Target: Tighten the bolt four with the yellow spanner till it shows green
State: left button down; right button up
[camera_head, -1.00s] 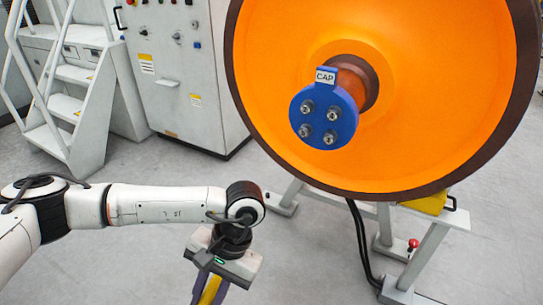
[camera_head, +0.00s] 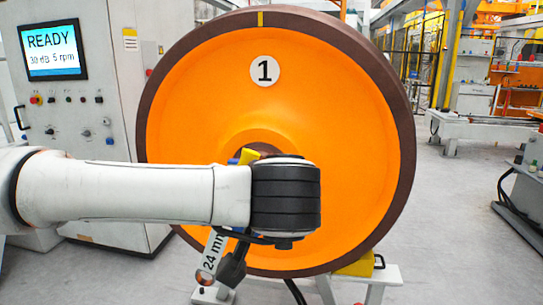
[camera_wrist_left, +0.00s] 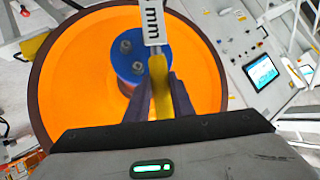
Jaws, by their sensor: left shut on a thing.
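My left gripper (camera_wrist_left: 158,88) is shut on the yellow spanner (camera_wrist_left: 158,72), seen in the left wrist view between its dark fingers. A white label with "mm" (camera_wrist_left: 152,22) shows at its far end. The blue cap (camera_wrist_left: 118,62) shows beyond the spanner in the wrist view, with two grey bolts (camera_wrist_left: 126,46) in sight. The spanner covers the others. I cannot tell which is bolt four or whether spanner and bolt touch.
The large orange wheel (camera_head: 345,120) with a brown rim carries a "1" disc (camera_head: 265,70). A control cabinet (camera_head: 75,115) at left has a screen (camera_head: 52,52) reading "READY". A yellow block (camera_head: 357,264) sits at the wheel's lower right.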

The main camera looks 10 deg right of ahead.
pick_arm(q)
jog(key=s+d+r+t+h, duration=0.1)
jog(key=d+r, duration=0.2)
jog(key=r, duration=0.2)
jog(key=d+r+t+h, duration=0.1)
jog(key=d+r+t, duration=0.15)
jog(key=r, duration=0.25)
jog(key=w+a+n+g+h, duration=0.3)
jog(key=w+a, duration=0.5)
jog(key=a, duration=0.5)
jog(key=f+n+h, duration=0.1)
jog(key=n, duration=0.1)
jog(key=shift+w+a+n+b, duration=0.15)
jog(key=shift+a+n+b, duration=0.15)
jog(key=shift+a+n, duration=0.1)
jog(key=shift+g, duration=0.25)
jog(key=shift+r, duration=0.15)
jog(key=shift+w+d, duration=0.1)
jog(key=shift+w, duration=0.05)
